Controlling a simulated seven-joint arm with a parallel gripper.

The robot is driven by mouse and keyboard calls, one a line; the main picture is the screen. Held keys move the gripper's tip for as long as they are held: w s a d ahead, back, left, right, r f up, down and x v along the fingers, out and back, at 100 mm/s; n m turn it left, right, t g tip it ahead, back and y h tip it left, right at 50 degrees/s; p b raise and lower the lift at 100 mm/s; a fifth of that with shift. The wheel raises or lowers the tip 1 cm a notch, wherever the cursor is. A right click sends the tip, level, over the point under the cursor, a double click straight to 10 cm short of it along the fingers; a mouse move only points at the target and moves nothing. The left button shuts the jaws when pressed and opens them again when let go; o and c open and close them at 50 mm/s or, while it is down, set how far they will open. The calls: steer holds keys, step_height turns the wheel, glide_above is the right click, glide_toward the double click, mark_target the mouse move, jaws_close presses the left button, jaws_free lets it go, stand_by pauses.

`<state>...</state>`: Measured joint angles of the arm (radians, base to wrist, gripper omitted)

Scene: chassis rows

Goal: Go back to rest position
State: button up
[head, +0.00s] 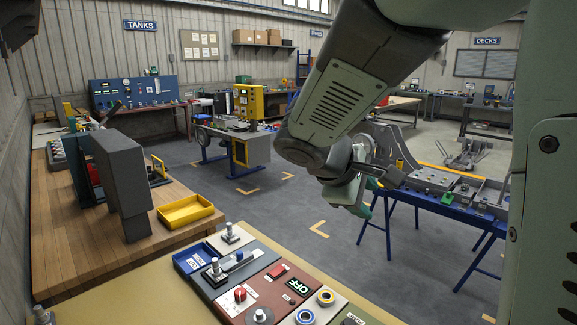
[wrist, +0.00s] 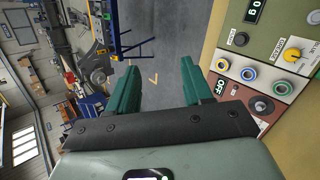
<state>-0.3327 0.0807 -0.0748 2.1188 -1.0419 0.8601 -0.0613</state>
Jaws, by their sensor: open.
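My gripper (head: 360,195) hangs in the air above the floor, to the right of the control panel (head: 262,262) in the head view. In the wrist view its two green fingers (wrist: 157,85) stand wide apart with only grey floor between them. It holds nothing. In the head view the fingers are partly hidden by my own wrist. The panel, with its knobs, switches and an OFF label, also shows at the right of the wrist view (wrist: 232,78), close beside the right finger but apparently apart from it.
A wooden bench (head: 60,240) with a yellow tray (head: 185,211) and a grey upright block (head: 125,180) stands at left. A blue-framed bench (head: 440,190) with grey parts stands behind my gripper. A yellow machine (head: 250,102) is farther back. Open floor (head: 330,250) lies between.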

steer(key=s+a+r+m+y, duration=0.1)
steer(key=s+m+y, duration=0.2)
steer(key=s, duration=0.8)
steer(key=s+a+r+m+y, duration=0.2)
steer(key=s+m+y, duration=0.2)
steer(key=s+m, duration=0.4)
steer(key=s, duration=0.4)
